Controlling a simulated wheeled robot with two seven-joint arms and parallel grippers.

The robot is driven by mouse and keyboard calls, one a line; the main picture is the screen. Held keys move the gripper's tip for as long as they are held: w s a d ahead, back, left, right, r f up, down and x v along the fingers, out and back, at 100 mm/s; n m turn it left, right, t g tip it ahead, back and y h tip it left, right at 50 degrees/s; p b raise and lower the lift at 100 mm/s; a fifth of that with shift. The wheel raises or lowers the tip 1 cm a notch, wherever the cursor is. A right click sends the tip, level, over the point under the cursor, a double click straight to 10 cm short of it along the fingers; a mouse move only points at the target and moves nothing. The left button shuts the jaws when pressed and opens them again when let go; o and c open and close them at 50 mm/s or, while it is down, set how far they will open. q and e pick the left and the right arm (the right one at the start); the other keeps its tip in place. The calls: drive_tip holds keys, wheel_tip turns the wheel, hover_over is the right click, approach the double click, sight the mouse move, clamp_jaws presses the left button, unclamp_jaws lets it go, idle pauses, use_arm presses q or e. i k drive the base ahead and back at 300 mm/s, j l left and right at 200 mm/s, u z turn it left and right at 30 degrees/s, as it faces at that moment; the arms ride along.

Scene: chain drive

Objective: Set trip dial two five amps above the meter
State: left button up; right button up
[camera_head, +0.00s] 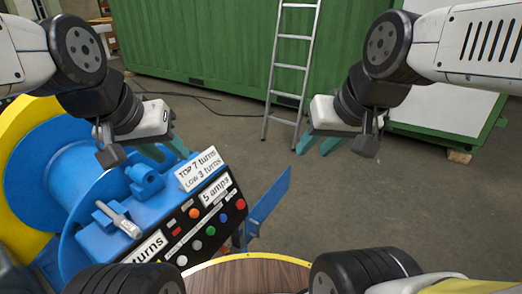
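A blue machine (95,243) stands at the lower left, with a tilted black control panel (183,232) facing right. A white readout on the panel reads "5 amps" (217,190), and another is partly hidden and ends in "turns" (148,247). I cannot tell which part is the trip dial. My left gripper (165,150) is above the machine's top edge, with teal fingers apart and nothing seen between them. My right gripper (320,146) hangs over open floor, right of the machine, with teal fingers apart and empty.
A white card (198,168) reads "TOP 7 turns LOW 3 turns". Several coloured buttons (210,230) line the panel, and a grey lever (120,221) sits left of it. A blue plate (268,203) juts out right. A ladder (292,68) leans at a green container (200,40). Floor at right is clear.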

sight(223, 249)
drive_tip(key=k+l+u, duration=0.1)
drive_tip(key=u, duration=0.3)
drive_tip(key=k+l+u, duration=0.1)
drive_tip(key=u, duration=0.3)
drive_tip(key=k+j, duration=0.05)
drive_tip(key=k, duration=0.05)
